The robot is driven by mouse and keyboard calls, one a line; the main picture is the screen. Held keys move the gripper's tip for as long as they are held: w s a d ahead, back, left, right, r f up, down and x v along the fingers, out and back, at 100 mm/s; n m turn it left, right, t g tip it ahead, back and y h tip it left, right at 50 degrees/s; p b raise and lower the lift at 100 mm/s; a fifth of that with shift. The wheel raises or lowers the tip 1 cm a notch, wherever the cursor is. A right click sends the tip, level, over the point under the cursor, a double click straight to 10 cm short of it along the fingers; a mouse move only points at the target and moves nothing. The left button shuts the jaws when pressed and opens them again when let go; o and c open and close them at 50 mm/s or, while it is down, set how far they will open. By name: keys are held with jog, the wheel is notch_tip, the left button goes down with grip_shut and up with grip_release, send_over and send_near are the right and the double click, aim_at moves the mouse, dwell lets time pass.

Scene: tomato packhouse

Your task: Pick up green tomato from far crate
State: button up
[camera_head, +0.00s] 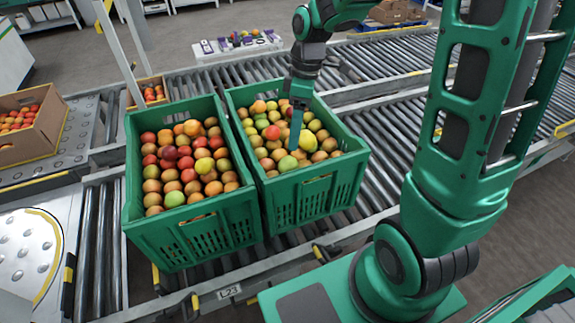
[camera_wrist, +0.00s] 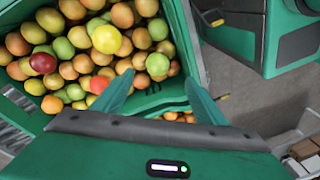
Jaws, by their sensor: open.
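Two green crates full of mixed tomatoes stand side by side, the left crate (camera_head: 190,238) and the right crate (camera_head: 318,200), which sits slightly farther back. My gripper (camera_head: 295,146) points down over the right crate, with its fingertips close above the tomatoes. A green tomato (camera_head: 287,163) lies near the front of that crate, just below the fingertips. In the wrist view my gripper (camera_wrist: 159,80) is open and empty, its two fingers spread over the crate's edge area. A green tomato (camera_wrist: 157,65) shows between and just beyond the fingertips. Several other green ones lie among red, orange and yellow ones.
A roller conveyor (camera_head: 385,165) carries the crates and runs clear to the right. A cardboard box of tomatoes (camera_head: 38,150) stands at the left. The right crate's walls rise around the fruit. A white table (camera_head: 235,48) with small items is behind.

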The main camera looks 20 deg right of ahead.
aim_at(289, 158)
jog(key=f, duration=0.3)
jog(key=a+f, duration=0.1)
jog(key=f, duration=0.3)
jog(key=a+f, duration=0.1)
jog(key=f, duration=0.2)
jog(key=shift+f, duration=0.4)
jog(key=shift+c, duration=0.6)
jog(key=c, duration=0.7)
